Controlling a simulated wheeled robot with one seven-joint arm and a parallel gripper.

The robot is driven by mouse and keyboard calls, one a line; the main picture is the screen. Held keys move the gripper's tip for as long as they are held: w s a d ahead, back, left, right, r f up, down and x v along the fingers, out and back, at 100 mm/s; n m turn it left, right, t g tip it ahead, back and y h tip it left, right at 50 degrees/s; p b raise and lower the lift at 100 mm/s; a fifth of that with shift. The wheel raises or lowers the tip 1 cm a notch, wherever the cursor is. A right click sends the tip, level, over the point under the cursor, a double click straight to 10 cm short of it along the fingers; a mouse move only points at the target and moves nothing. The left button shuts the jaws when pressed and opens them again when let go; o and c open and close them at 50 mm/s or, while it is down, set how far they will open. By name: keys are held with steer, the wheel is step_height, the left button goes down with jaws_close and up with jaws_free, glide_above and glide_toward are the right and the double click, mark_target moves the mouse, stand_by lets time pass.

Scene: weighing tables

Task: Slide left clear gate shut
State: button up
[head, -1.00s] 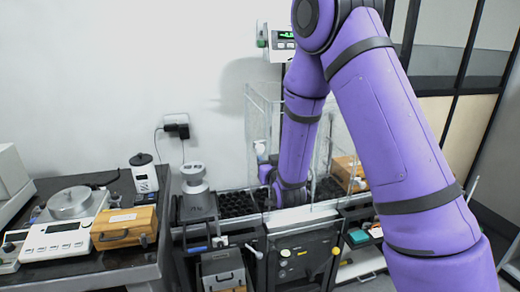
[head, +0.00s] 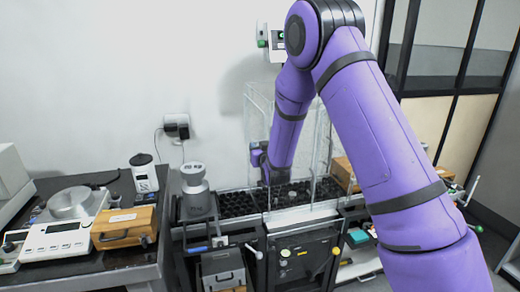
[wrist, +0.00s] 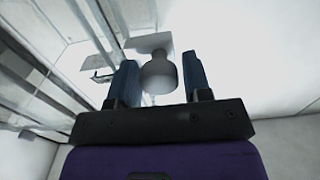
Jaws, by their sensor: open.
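A clear-walled enclosure (head: 256,112) stands behind the black bench front in the head view, partly hidden by my arm. I cannot tell for sure which pane is the left gate or how far it is open. In the wrist view, clear panes (wrist: 65,45) with pale frame edges run along the left, beside a small handle-like piece (wrist: 100,76). My gripper (wrist: 158,64) is open, its two dark blue fingers apart. A grey rounded piece (wrist: 159,76) shows between or beyond the fingers; contact cannot be told. In the head view my fingers are hidden at the enclosure.
A grey device (head: 194,190) stands just left of the enclosure. A side table at left carries a balance (head: 58,241), a wooden box (head: 124,228) and a white-and-black container (head: 144,172). A black tray-like surface (head: 235,204) lies at the enclosure's foot.

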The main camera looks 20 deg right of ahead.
jaws_close()
step_height(320, 180, down, 26)
steer(key=shift+s+r, duration=0.15)
steer(key=shift+r, duration=0.1)
stand_by(0.3)
steer(key=shift+c, duration=0.4)
jaws_free()
steer(key=shift+f, duration=0.1)
steer(key=shift+o, duration=0.4)
